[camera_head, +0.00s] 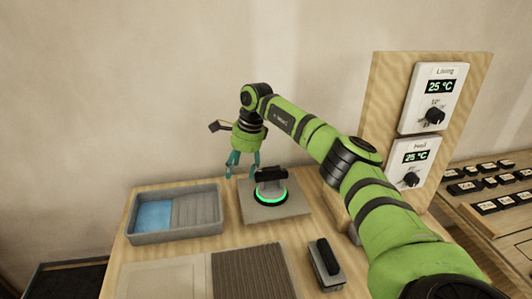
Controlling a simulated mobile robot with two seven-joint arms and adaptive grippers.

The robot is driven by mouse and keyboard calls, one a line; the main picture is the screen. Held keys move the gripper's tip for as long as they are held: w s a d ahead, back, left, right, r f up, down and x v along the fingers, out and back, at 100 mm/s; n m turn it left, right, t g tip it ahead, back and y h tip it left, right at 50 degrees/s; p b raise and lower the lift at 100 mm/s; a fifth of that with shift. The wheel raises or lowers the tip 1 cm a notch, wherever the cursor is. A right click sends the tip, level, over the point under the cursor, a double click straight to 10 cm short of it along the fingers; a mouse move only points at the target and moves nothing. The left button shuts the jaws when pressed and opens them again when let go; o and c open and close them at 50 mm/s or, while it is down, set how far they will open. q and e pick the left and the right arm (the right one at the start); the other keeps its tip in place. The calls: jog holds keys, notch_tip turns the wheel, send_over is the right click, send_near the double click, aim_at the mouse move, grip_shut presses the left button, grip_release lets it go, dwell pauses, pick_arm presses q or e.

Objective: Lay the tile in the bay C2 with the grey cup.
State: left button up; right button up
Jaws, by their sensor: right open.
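My right gripper (241,172) is open, with teal fingers pointing down. It is above and behind a cup-like device with a black handle (271,174) and a glowing green ring. The device stands on a square grey tile or plate (289,211) on the wooden table. The gripper appears empty; I cannot tell its exact distance from the handle. A second grey device with a black top (326,265) lies at the front right of the table. No label reading C2 is legible. My left gripper is not in view.
A grey tray (176,236) with blue water and a ridged part stands at the left. A pale panel (162,279) and a dark ribbed panel (252,274) lie in front. A wooden board (380,85) bears two thermostats at right, beside switch rows (490,187).

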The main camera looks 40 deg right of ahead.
notch_tip(320, 180, up, 3)
jog(key=g+h, duration=0.2)
send_over(272, 170)
jog(key=shift+r+m, duration=0.2)
jog(key=shift+m, duration=0.2)
notch_tip(272, 170, down, 6)
jog(key=shift+p, duration=0.8)
jog(key=shift+f, duration=0.45)
grip_shut()
